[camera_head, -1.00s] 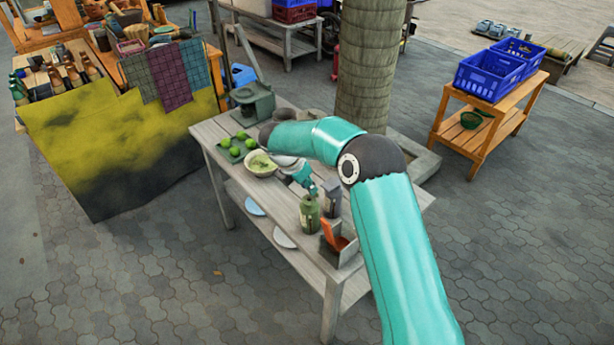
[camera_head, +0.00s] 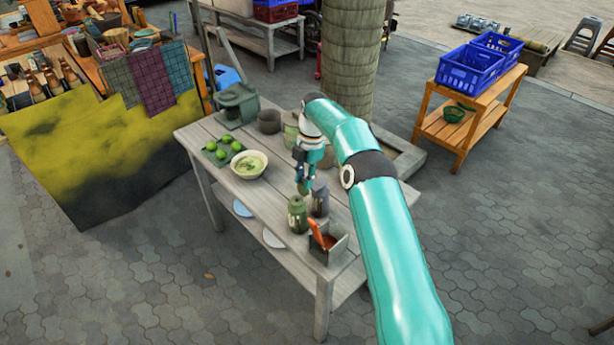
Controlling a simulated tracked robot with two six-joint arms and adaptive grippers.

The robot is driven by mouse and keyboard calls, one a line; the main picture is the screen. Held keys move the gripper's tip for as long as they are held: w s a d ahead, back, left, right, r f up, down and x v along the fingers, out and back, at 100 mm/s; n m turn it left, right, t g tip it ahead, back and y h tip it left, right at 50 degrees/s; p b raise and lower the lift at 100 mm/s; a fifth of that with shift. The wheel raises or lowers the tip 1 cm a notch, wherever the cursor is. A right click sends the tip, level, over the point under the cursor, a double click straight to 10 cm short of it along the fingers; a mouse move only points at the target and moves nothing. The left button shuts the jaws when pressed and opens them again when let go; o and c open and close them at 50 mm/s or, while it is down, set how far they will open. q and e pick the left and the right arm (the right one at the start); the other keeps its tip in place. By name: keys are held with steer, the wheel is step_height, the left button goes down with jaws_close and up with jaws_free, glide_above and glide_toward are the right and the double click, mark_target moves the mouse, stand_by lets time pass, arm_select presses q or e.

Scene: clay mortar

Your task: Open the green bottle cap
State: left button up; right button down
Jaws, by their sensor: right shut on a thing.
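The green bottle (camera_head: 297,216) stands upright near the right end of the wooden table. My right gripper (camera_head: 304,183) is above and slightly right of the bottle, pointing down. It is shut on a small green piece, which looks like the bottle cap (camera_head: 304,188). The cap appears apart from the bottle, just over its neck. The bottle mouth is too small to make out clearly. My left gripper is not in view.
The table (camera_head: 272,208) also holds a bowl (camera_head: 249,165), a tray of limes (camera_head: 222,152), a dark pot (camera_head: 269,121), a grey container (camera_head: 320,200) behind the bottle and a box with an orange-red item (camera_head: 324,236). A tree trunk (camera_head: 350,60) stands behind.

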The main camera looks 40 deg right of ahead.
steer(key=shift+s+a+f, duration=0.1)
steer(key=shift+a+f, duration=0.05)
steer(key=shift+f, duration=0.2)
steer(key=c, duration=1.3)
jaws_free()
steer(key=o, duration=0.3)
steer(key=shift+o, duration=0.2)
steer(key=shift+r, duration=0.1)
